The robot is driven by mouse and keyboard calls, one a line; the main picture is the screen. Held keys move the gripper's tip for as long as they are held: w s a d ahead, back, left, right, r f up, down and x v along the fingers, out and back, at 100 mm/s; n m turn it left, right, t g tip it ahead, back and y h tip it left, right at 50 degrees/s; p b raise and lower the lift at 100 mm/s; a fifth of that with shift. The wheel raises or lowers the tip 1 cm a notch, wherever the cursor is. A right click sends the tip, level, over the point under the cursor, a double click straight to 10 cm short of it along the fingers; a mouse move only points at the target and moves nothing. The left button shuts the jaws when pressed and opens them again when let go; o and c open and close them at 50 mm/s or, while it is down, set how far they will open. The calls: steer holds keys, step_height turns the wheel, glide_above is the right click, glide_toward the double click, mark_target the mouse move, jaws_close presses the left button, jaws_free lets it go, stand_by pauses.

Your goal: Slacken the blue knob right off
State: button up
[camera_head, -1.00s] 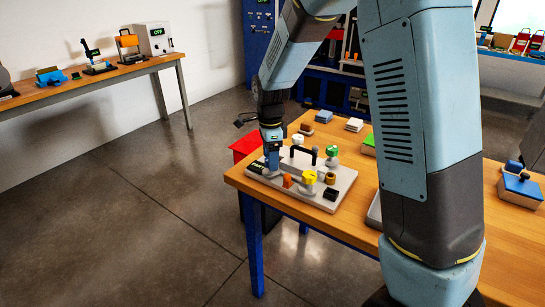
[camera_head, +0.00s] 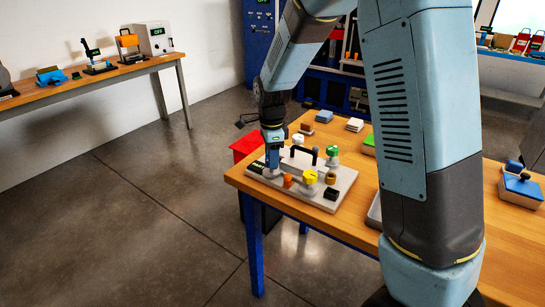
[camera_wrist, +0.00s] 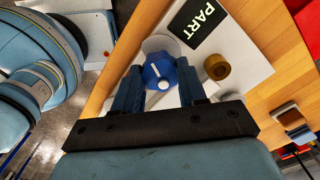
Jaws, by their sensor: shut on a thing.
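The blue knob (camera_wrist: 159,72) has a white pointer mark and sits on a round pale base on the grey panel (camera_wrist: 232,45). In the wrist view it lies between the two fingers of my gripper (camera_wrist: 158,84), which is shut on it. In the head view my gripper (camera_head: 272,158) points down at the left end of the panel (camera_head: 338,185), and the knob is mostly hidden by the fingers there.
The panel also carries a yellow knob (camera_head: 310,177), an orange part (camera_head: 288,180), a green knob (camera_head: 332,151), a black handle (camera_head: 304,152) and a PART label (camera_wrist: 197,20). A red box (camera_head: 246,145) stands beside the wooden table (camera_head: 380,220).

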steer(key=shift+a+n, duration=0.1)
steer(key=shift+n, duration=0.2)
steer(key=n, duration=0.5)
steer(key=shift+s+a, duration=0.1)
steer(key=n, duration=1.2)
steer(key=shift+f, duration=0.1)
steer(key=n, duration=0.5)
steer(key=shift+d+n, duration=0.2)
steer(key=shift+n, duration=0.2)
steer(key=o, duration=1.1)
steer(key=shift+c, duration=0.2)
